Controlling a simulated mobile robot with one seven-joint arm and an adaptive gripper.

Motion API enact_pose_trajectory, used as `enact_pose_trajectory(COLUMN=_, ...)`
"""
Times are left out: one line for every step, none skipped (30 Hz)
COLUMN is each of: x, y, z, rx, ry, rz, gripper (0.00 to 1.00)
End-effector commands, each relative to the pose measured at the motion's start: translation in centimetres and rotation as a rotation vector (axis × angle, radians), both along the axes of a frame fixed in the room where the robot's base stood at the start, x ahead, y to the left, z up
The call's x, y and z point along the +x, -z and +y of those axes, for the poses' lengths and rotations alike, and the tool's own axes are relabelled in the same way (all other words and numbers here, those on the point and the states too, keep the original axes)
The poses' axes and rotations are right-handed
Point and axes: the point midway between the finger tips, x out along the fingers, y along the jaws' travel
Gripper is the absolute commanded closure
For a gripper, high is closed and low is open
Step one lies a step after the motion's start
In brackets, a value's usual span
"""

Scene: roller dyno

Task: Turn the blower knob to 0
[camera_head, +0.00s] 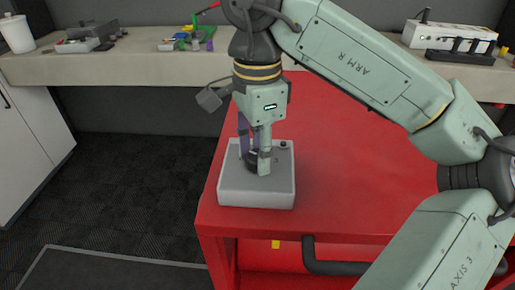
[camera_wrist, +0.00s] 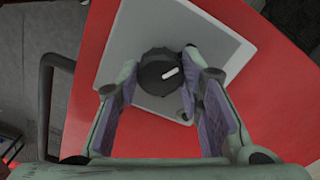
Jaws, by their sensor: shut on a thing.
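The blower knob (camera_head: 252,158) is a dark round knob on top of a light grey control box (camera_head: 255,192). In the wrist view the knob (camera_wrist: 156,71) shows a white pointer mark toward its right side, tilted slightly up. My gripper (camera_head: 256,160) points down over the box, with its fingers on both sides of the knob. In the wrist view my gripper (camera_wrist: 161,76) has purple-padded fingers left and right of the knob, shut on it. In the head view the fingers hide part of the knob. I cannot read any scale numbers.
The box stands near the front left corner of a red cabinet top (camera_head: 370,180). A small dark button (camera_head: 283,144) sits at the box's back right. A long bench (camera_head: 150,65) behind carries several items, including a white device (camera_head: 450,36). The red top right of the box is clear.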

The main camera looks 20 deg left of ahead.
Motion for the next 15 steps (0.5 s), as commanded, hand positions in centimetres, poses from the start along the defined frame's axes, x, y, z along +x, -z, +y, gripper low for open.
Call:
enact_pose_trajectory(x=0.05, y=-0.09, z=0.02, rx=0.003, ry=-0.004, rz=-0.002, gripper=0.93)
enact_pose_trajectory(x=0.05, y=-0.09, z=0.02, rx=0.003, ry=-0.006, rz=-0.002, gripper=0.93)
enact_pose_trajectory(x=0.05, y=-0.09, z=0.02, rx=0.002, ry=-0.007, rz=-0.002, gripper=0.93)
enact_pose_trajectory(x=0.05, y=-0.09, z=0.02, rx=0.002, ry=-0.008, rz=-0.002, gripper=0.93)
enact_pose_trajectory(x=0.05, y=-0.09, z=0.02, rx=0.002, ry=-0.008, rz=-0.002, gripper=0.93)
enact_pose_trajectory(x=0.05, y=-0.09, z=0.02, rx=0.002, ry=-0.008, rz=-0.002, gripper=0.93)
enact_pose_trajectory(x=0.05, y=-0.09, z=0.02, rx=0.002, ry=-0.008, rz=-0.002, gripper=0.94)
enact_pose_trajectory(x=0.05, y=-0.09, z=0.02, rx=0.002, ry=-0.008, rz=-0.002, gripper=0.94)
enact_pose_trajectory(x=0.05, y=-0.09, z=0.02, rx=0.002, ry=-0.008, rz=-0.002, gripper=0.94)
enact_pose_trajectory(x=0.05, y=-0.09, z=0.02, rx=0.002, ry=-0.008, rz=-0.002, gripper=0.94)
enact_pose_trajectory(x=0.05, y=-0.09, z=0.02, rx=0.002, ry=-0.008, rz=-0.002, gripper=0.94)
enact_pose_trajectory(x=0.05, y=-0.09, z=0.02, rx=0.002, ry=-0.007, rz=-0.002, gripper=0.94)
enact_pose_trajectory(x=0.05, y=-0.09, z=0.02, rx=0.002, ry=-0.007, rz=-0.002, gripper=0.64)
enact_pose_trajectory(x=0.05, y=-0.08, z=0.02, rx=0.002, ry=-0.007, rz=-0.002, gripper=0.62)
enact_pose_trajectory(x=0.04, y=-0.08, z=0.02, rx=0.002, ry=-0.007, rz=-0.002, gripper=0.6)
